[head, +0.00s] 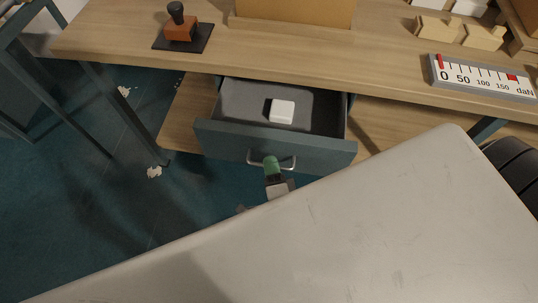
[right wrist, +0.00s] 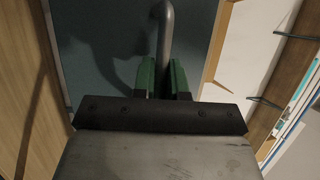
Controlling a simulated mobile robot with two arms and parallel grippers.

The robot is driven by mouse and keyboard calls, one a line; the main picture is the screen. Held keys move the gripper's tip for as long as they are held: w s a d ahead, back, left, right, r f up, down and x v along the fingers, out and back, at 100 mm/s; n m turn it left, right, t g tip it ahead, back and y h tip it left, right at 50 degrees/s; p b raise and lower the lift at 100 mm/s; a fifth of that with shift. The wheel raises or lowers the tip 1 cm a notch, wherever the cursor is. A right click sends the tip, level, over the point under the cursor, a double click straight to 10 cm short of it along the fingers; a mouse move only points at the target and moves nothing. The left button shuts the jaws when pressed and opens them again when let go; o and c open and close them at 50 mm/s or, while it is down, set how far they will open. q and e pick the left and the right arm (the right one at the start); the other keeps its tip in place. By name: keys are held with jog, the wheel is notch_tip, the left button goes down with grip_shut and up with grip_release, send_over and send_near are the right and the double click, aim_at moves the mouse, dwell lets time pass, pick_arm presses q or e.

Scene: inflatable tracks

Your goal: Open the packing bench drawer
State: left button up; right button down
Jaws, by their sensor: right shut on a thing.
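The packing bench drawer (head: 275,147) is pulled out from under the wooden bench top (head: 300,60) in the head view. Its grey interior shows, with a small white block (head: 282,111) inside. A metal bar handle (head: 288,163) is on its blue-grey front. My right gripper (head: 271,165), with green fingers, is at the handle and shut on it. In the right wrist view the handle (right wrist: 166,30) runs between the two green fingers (right wrist: 161,78), in front of the drawer front (right wrist: 95,50). My left gripper is not in view.
On the bench top are a stamp on a dark pad (head: 182,36), a daN scale plate (head: 482,77) and small wooden blocks (head: 458,31). A wooden lower shelf (head: 185,115) lies behind the drawer. Bench legs (head: 122,113) stand at left. White scraps (head: 154,172) lie on the dark floor.

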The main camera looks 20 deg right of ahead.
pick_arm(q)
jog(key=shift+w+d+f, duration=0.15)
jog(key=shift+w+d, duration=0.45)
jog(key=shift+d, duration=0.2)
pick_arm(e)
jog(key=s+a, duration=0.8)
jog(key=s, duration=0.4)
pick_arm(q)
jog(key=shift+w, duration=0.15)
pick_arm(e)
jog(key=c, duration=1.2)
grip_release()
jog(key=shift+w, duration=0.1)
jog(key=shift+o, duration=0.2)
pick_arm(q)
jog(key=shift+b, duration=0.3)
pick_arm(e)
jog(key=shift+f, duration=0.1)
